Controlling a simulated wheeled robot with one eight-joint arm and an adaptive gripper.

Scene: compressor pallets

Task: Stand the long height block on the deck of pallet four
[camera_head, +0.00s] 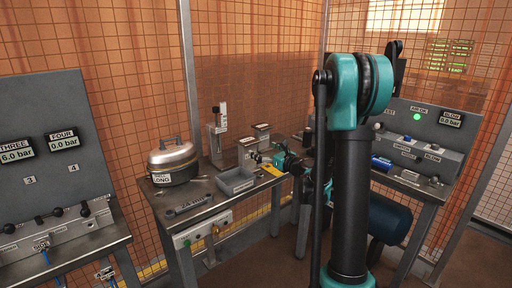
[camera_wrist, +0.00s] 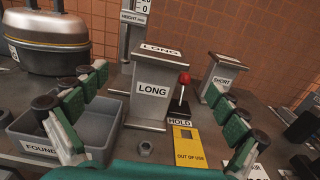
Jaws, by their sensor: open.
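The long height block (camera_wrist: 152,92) is a grey upright post with a wider top and base, labelled LONG on its front and top. It stands on the bench in the middle of the wrist view; in the head view it is the grey block (camera_head: 247,150) left of my gripper (camera_head: 272,160). In the wrist view my gripper (camera_wrist: 154,84) is open, with green fingers on either side of the picture of the block. I cannot tell whether they touch it. A display labelled FOUR (camera_head: 63,139) reads 0.0 bar on the left panel. I cannot make out pallet four's deck.
The short block (camera_wrist: 222,76) stands right of the long one. A red-knobbed lever (camera_wrist: 181,95) labelled HOLD and a yellow OUT OF USE card (camera_wrist: 187,146) are close by. A grey bin (camera_wrist: 100,148) and a metal pot (camera_head: 173,160) are on the left. A height gauge (camera_head: 217,130) stands behind.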

